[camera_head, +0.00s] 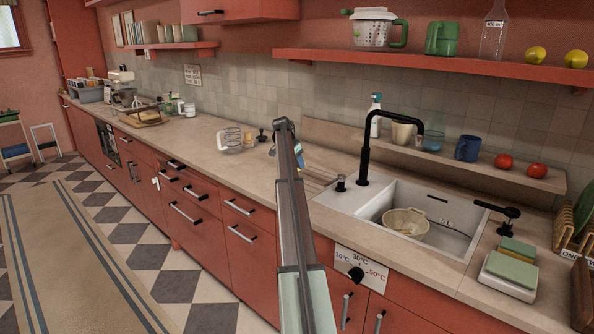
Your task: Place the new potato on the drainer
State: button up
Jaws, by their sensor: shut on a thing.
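My arm reaches up from the bottom centre and out over the counter. My gripper (298,155) is mostly hidden behind the arm's end, with only a small part showing beside it. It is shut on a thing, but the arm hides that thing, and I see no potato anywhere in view. I cannot tell how high my gripper is above the counter.
The sink (452,241) holds a pale bowl (405,223). A tall black faucet (365,155) and a black stopper (341,183) stand beside the drainer. A back ledge holds a blue mug (467,148) and two tomatoes (503,161).

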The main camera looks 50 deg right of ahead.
jog(key=shift+f, duration=1.65)
jog(key=shift+f, duration=0.1)
jog(key=o, duration=1.2)
jog(key=v, duration=1.2)
jog(key=shift+o, duration=0.2)
